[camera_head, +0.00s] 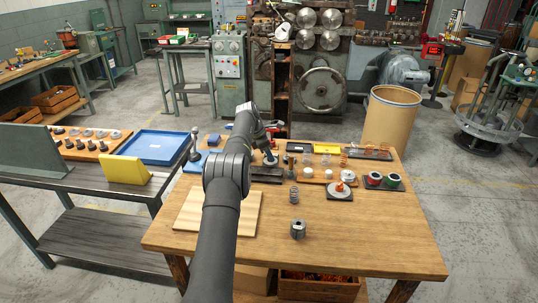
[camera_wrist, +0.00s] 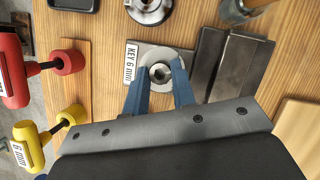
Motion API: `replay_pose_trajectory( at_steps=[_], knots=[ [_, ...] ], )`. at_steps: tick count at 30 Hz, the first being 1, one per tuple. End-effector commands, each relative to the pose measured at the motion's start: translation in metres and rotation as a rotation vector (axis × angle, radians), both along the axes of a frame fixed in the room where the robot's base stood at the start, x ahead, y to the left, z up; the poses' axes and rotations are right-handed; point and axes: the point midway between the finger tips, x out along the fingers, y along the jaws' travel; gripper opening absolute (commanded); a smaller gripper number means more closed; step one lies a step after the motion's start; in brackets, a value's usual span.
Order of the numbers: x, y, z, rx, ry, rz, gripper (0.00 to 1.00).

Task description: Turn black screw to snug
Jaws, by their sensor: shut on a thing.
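My gripper (camera_head: 270,156) reaches down over the far middle of the wooden table. In the wrist view its two blue fingers (camera_wrist: 161,97) are shut on a round grey piece (camera_wrist: 153,72) with a dark centre. The piece stands at a dark plate whose white label (camera_wrist: 131,63) reads "KEY 6 mm". The fingertips sit on either side of it; its lower part is hidden.
Dark metal blocks (camera_wrist: 240,66) lie close to the right of the fingers in the wrist view. Red (camera_wrist: 69,61) and yellow (camera_wrist: 75,114) handled tools lie to the left.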

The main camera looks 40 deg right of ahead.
Motion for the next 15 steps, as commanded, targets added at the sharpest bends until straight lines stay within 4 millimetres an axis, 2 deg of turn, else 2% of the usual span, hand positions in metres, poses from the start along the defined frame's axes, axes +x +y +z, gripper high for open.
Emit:
replay_pose_trajectory(
  at_steps=[15],
  knots=[
    [0.0002, -0.0010, 0.0005, -0.001, -0.001, -0.137, 0.01]
  ],
)
